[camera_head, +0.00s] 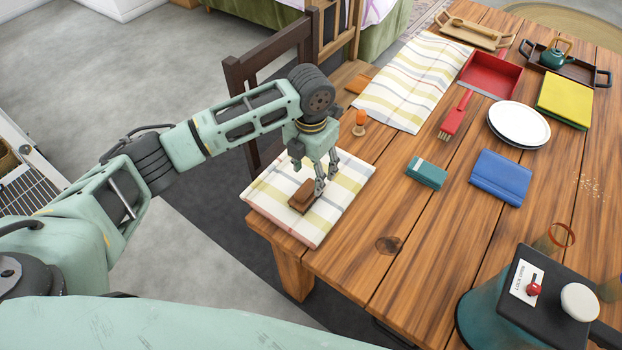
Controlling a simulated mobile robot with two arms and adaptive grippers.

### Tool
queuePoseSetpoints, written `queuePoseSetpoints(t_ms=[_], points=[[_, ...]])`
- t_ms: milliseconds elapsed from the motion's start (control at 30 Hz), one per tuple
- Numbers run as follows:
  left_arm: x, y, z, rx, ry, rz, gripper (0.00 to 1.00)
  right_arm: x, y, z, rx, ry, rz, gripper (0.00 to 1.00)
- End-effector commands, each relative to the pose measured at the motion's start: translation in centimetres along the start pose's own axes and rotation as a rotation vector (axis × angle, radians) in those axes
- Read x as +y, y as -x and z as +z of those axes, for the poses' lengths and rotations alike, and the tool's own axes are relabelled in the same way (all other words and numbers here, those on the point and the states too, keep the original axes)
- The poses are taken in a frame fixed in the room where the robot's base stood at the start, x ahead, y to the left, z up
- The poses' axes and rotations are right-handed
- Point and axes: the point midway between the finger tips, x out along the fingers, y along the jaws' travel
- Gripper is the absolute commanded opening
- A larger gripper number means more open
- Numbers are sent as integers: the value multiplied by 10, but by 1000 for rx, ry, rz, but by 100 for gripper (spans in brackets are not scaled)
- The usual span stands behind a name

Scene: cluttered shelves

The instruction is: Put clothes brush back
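A small brown wooden block that looks like the clothes brush (304,195) lies on a folded plaid cloth (268,196) at the table's near left corner. My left gripper (327,181) points down over the same cloth, just right of the brush. Its two fingers show a gap between them and nothing is seen held. Whether a finger touches the brush's right end is not clear. The underside of the brush is hidden. My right gripper is not in view.
A teal and white box (426,173), blue folded cloth (500,177), red hand brush (456,116), red dustpan (490,75) and white plate (518,124) are on the wooden table (420,255). An orange-topped item (359,123) stands behind the cloth. A dark chair (262,65) adjoins the table.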

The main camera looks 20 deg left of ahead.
Motion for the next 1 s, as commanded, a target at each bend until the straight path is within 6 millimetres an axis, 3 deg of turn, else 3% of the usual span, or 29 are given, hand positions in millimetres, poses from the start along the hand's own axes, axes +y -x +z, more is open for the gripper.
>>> queuePoseSetpoints(t_ms=[200,400,1000], points=[[0,47,1,-4,0,1,54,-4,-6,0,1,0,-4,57],[0,72,1,-2,0,1,54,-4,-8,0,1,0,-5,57],[0,77,0,1,1,0,54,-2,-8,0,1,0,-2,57]])
